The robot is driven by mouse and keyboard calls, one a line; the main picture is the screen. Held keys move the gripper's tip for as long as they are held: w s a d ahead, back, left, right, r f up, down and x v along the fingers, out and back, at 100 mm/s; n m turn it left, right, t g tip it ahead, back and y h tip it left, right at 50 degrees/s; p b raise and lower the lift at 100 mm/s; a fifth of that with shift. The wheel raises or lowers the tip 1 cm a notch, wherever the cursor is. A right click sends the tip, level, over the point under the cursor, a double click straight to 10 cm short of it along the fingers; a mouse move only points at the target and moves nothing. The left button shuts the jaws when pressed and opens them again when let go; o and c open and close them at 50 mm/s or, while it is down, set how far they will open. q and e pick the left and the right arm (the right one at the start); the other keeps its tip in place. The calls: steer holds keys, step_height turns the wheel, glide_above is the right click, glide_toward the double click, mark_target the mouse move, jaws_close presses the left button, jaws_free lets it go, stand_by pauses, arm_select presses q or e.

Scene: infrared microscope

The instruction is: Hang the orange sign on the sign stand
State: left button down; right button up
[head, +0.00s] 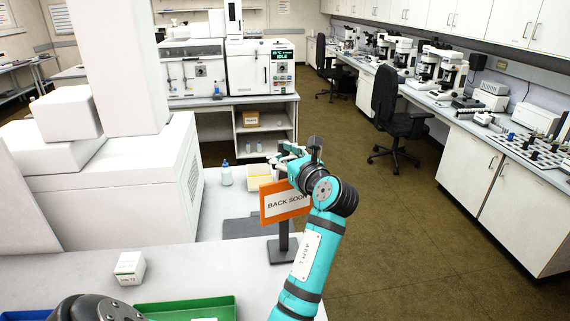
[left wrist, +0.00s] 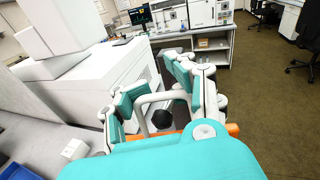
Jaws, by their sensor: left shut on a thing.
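The orange sign (head: 271,211) reads "BACK SOON" on a white panel. It is upright, slightly tilted, at the right end of the near bench. My left gripper (head: 287,158) is at its top edge, shut on its pale loop handle (left wrist: 147,101), which shows between the fingers in the left wrist view. An orange strip of the sign shows there too. The sign stand (head: 284,237) has a dark post and flat base directly below and behind the sign. A dark round knob (left wrist: 162,119) shows by the loop; I cannot tell whether the loop is around it. My right gripper is not in view.
A large white instrument (head: 130,185) fills the left. A small white box (head: 130,266) and green tray (head: 190,309) are in front. Open floor lies right.

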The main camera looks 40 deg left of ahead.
arm_select(q)
steer(key=shift+w+a, duration=0.1)
steer(key=shift+a, duration=0.1)
steer(key=shift+w, duration=0.1)
steer(key=shift+w+a+f+p, duration=0.2)
steer(key=shift+a+f+p, duration=0.4)
steer(key=shift+f+p, duration=0.15)
steer(key=c, duration=0.5)
jaws_free()
steer(key=shift+r, duration=0.1)
steer(key=shift+o, duration=0.3)
steer(key=shift+d, duration=0.15)
